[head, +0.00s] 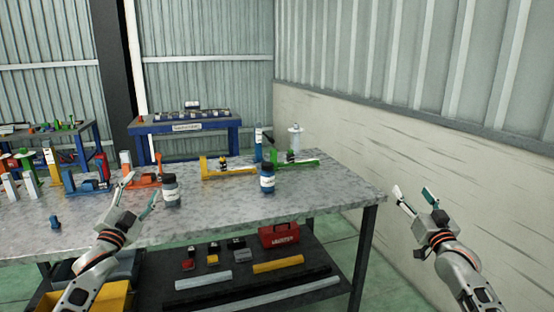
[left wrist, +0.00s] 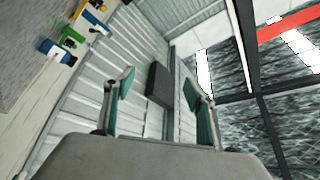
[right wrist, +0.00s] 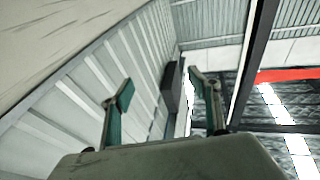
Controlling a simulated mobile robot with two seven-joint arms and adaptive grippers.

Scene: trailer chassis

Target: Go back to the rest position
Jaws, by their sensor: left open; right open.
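My left gripper (head: 139,194) is raised in front of the worktable (head: 230,225), close to a dark bottle with a white label in the head view. Its fingers are apart with nothing between them, as the left wrist view (left wrist: 157,95) shows. My right gripper (head: 414,197) is raised to the right of the table, clear of its edge. Its fingers are apart and empty in the right wrist view (right wrist: 160,95). Both grippers point upward, and both wrist views look toward the wall and roof.
The table holds a dark bottle (head: 171,190), a blue bottle (head: 267,179), a yellow fixture (head: 228,172) and several coloured parts at left. A lower shelf holds a red toolbox (head: 279,235) and bars. A blue bench (head: 187,128) stands behind. Open floor lies right of the table.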

